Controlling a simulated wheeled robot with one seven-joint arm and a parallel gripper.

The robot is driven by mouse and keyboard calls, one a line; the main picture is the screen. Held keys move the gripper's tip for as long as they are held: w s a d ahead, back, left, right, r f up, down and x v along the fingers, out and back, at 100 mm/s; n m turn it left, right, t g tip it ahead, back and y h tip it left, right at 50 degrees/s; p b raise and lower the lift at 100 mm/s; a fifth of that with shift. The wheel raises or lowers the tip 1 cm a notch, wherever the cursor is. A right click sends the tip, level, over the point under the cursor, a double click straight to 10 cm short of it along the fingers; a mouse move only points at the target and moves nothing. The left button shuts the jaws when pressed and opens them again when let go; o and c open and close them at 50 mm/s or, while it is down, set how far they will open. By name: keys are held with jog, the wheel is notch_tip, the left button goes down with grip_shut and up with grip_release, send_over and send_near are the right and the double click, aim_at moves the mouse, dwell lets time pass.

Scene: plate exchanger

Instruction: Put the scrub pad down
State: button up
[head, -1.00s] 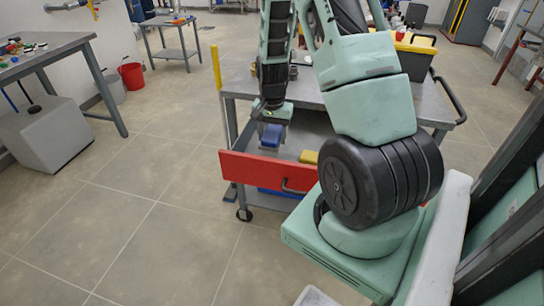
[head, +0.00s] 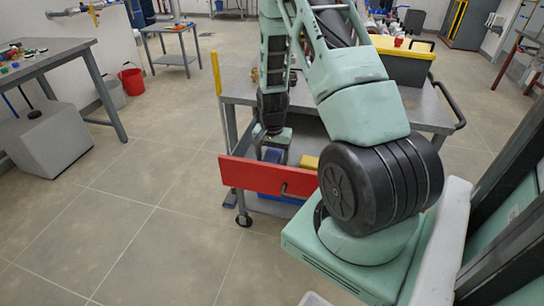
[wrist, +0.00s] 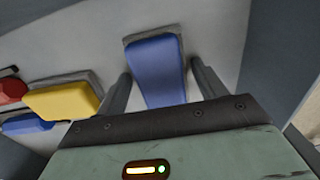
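The blue scrub pad (wrist: 158,72), with a grey layer under it, lies on the pale drawer floor between the fingers of my gripper (wrist: 160,80) in the wrist view. Narrow gaps show between the fingers and the pad, so my gripper is open around it. In the head view my gripper (head: 271,150) reaches down into the red-fronted drawer (head: 262,178), and the pad is only partly visible between the fingers.
A yellow pad (wrist: 62,100) lies left of the blue one, with a red piece (wrist: 12,90) and another blue piece (wrist: 27,124) further left. Grey drawer walls stand close on both sides. The cart (head: 240,86) above carries a yellow-topped toolbox (head: 402,62).

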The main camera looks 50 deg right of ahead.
aim_at(272, 155)
notch_tip(272, 155, up, 12)
jog(key=a+r+n, duration=0.3)
jog(key=a, duration=0.6)
jog(key=a+r+n+y, duration=0.15)
jog(key=a+n, duration=0.25)
jog(key=a, duration=0.4)
jog(key=a+r+n+h, duration=0.1)
jog(key=a+r+n, duration=0.2)
jog(key=a, duration=0.6)
jog(key=s+a+r+n, duration=0.4)
jog(key=s+a+n, duration=0.7)
jog(key=s+a, duration=0.3)
jog(key=s, duration=0.3)
jog(key=shift+a+r, duration=0.2)
jog(key=shift+a, duration=0.1)
